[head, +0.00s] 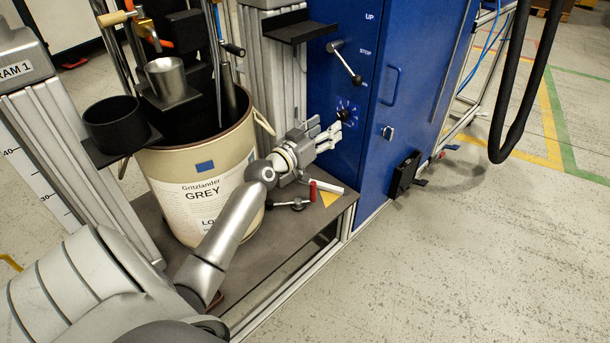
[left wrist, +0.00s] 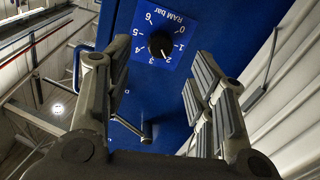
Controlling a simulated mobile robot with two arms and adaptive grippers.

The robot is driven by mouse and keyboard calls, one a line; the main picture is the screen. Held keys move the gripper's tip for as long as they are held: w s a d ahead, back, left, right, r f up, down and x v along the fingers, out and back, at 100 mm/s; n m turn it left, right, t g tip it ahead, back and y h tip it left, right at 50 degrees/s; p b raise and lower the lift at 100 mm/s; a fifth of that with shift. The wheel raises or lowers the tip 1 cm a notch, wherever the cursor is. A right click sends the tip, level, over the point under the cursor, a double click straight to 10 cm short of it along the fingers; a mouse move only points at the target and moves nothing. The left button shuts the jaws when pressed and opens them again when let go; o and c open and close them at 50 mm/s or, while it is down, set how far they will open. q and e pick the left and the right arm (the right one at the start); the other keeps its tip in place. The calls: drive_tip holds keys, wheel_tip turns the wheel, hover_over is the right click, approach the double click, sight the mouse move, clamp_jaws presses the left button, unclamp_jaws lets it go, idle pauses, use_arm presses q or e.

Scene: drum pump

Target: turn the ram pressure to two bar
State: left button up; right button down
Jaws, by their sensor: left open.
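The ram pressure knob (left wrist: 160,44) is a round black knob on a blue dial plate (left wrist: 137,41) marked RAM bar, with numbers from 0 to 6. Its pale pointer mark appears to point down toward the 2, but it is small. In the head view the knob (head: 343,114) sits on the front of the blue cabinet (head: 350,78). My left gripper (head: 325,134) is open and empty just in front of the cabinet, close to the knob. In the left wrist view the knob shows beyond and between the spread fingers (left wrist: 160,85), apart from them. My right gripper is not in view.
A lever (head: 346,64) marked UP and STOP is above the knob. A blue door handle (head: 391,85) and a lock (head: 387,132) are to its right.

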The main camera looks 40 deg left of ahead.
use_arm(q)
drive_tip(key=s+d+f+g+p, duration=0.2)
drive_tip(key=s+f+p, duration=0.3)
drive_tip(key=f+p, duration=0.1)
drive_tip(key=s+d+f+g+p, duration=0.3)
drive_tip(key=s+f+p, duration=0.2)
drive_tip(key=f+p, duration=0.1)
drive_tip(key=s+d+f+g+p, duration=0.2)
drive_tip(key=s+f+g+p, duration=0.1)
drive_tip(key=s+f+p, duration=0.2)
drive_tip(key=shift+s+d+f+p, duration=0.2)
drive_tip(key=shift+s+f+p, duration=0.25)
drive_tip(key=shift+p, duration=0.4)
drive_tip(key=shift+s+d+f+m, duration=0.3)
drive_tip(key=shift+s+f, duration=0.1)
drive_tip(key=shift+f, duration=0.1)
